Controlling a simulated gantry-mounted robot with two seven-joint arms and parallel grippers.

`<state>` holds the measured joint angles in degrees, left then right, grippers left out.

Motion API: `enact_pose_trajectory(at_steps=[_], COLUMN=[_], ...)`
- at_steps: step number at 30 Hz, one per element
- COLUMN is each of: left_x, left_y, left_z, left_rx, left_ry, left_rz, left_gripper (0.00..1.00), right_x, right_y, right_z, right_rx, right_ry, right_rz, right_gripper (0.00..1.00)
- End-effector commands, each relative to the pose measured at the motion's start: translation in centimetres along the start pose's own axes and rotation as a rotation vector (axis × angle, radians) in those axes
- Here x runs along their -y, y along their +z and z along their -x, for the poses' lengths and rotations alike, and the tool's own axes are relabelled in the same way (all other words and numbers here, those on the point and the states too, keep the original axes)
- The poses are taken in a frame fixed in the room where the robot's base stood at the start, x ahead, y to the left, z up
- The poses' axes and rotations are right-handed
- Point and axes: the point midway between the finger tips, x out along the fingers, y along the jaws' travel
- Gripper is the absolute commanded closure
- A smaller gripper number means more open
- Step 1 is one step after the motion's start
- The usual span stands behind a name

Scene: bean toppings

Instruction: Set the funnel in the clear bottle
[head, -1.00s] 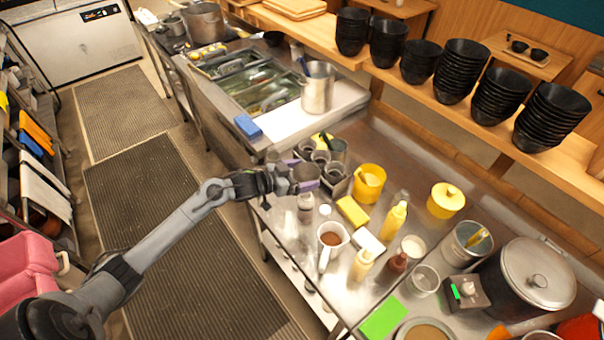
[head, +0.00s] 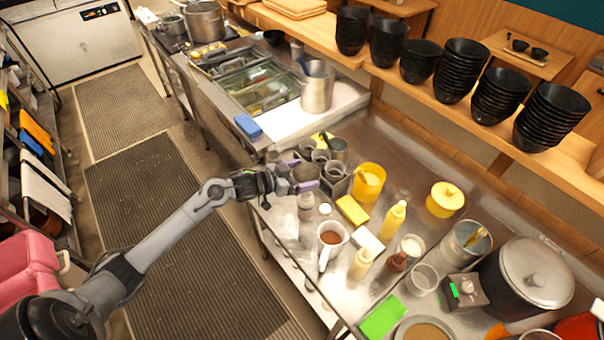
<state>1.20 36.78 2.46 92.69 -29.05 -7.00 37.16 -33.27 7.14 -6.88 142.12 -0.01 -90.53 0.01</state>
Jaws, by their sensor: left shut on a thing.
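My left gripper (head: 299,175) reaches in from the left over the near edge of the steel counter. Its purple-tipped fingers are shut on a grey funnel (head: 305,172). A small clear bottle (head: 306,206) stands upright on the counter just below the funnel in the picture. The funnel's lower end is hidden by the fingers, so I cannot tell whether it is in the bottle's mouth or above it. My right gripper is out of view.
A rack of metal cups (head: 336,187) stands close behind the funnel. A white lid (head: 325,209), a measuring jug (head: 331,239), a yellow sponge (head: 352,211) and a yellow tub (head: 367,189) are to the right. Several squeeze bottles stand beyond the jug.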

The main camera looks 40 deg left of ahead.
Motion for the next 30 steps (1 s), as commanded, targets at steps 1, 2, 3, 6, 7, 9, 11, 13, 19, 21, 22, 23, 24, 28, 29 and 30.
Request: enact_pose_trajectory(at_steps=[1,2,3,6,7,9,11,13,19,21,22,23,24,28,29,30], left_x=[0.0,0.0,0.0,0.0,0.0,0.0,0.0,0.0,0.1,0.1,0.1,0.1,0.1,0.1,0.1,0.1], left_y=[0.2,0.3,0.4,0.8,0.9,1.2,1.4,1.6,2.4,2.6,2.7,2.7,2.7,2.8,2.8,2.8], left_z=[-0.1,-0.1,-0.1,-0.3,-0.3,-0.4,-0.5,-0.6,-0.8,-0.9,-0.9,-0.9,-0.9,-0.9,-0.9,-0.9], left_rx=[0.0,0.0,0.0,-0.001,-0.001,-0.001,-0.001,-0.001,0.0,-0.001,-0.001,-0.001,-0.001,-0.001,-0.001,-0.001], left_ry=[0.0,0.0,0.0,0.0,0.0,0.0,0.0,0.0,-0.001,-0.001,-0.001,-0.001,-0.001,0.0,0.0,0.0], left_rz=[0.001,0.001,0.001,0.001,0.001,0.001,0.0,0.0,0.0,0.0,0.0,0.0,0.0,0.0,0.0,0.0], left_gripper=[0.36,0.36,0.36,0.36,0.36,0.36,0.36,0.36,0.36,0.36,0.36,0.36,0.36,0.36,0.36,0.36], right_x=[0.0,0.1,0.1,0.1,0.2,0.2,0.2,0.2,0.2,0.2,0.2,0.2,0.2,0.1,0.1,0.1], right_y=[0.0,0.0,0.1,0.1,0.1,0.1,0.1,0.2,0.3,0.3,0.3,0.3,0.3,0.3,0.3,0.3], right_z=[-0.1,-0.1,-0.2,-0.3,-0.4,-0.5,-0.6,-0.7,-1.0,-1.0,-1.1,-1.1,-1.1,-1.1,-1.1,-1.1], right_rx=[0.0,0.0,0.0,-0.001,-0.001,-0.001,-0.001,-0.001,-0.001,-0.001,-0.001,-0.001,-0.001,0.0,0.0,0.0], right_ry=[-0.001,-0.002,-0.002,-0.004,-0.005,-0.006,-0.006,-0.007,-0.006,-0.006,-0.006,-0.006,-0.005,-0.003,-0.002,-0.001], right_rz=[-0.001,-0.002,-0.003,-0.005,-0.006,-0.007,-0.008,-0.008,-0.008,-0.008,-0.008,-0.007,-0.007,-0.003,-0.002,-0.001], right_gripper=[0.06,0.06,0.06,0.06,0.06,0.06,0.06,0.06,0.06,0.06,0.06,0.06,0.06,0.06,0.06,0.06])
